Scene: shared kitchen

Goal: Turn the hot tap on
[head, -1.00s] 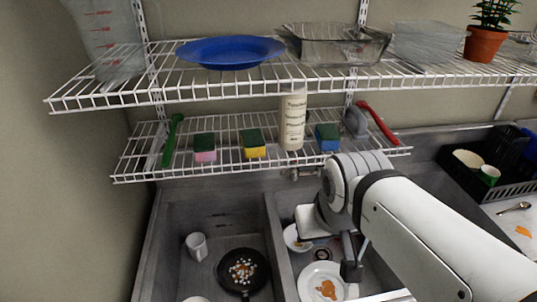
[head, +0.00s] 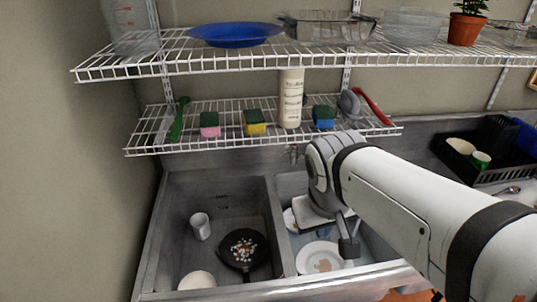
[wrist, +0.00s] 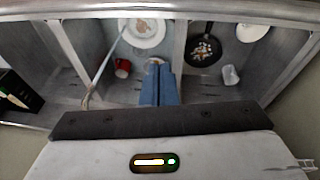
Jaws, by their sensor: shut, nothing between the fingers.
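A small metal tap fitting (head: 293,153) shows on the back wall above the sink, just under the lower rack, left of my arm. I cannot tell from its marking whether it is the hot tap. A long thin metal bar, apparently a spout (wrist: 105,65), crosses a basin left of my fingers in the wrist view; its base is partly unclear. My gripper (wrist: 160,70) has its blue fingers together, pointing down into the right basin. In the head view my gripper (head: 322,231) is mostly hidden by my wrist. No contact with the fitting shows.
The right basin holds a white plate (head: 320,258) and a red cup (wrist: 122,67). The left basin holds a pan (head: 243,251) and a white mug (head: 200,226). Wire racks (head: 230,140) with sponges and a bottle (head: 290,98) overhang the back. A black dish rack (head: 470,165) stands right.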

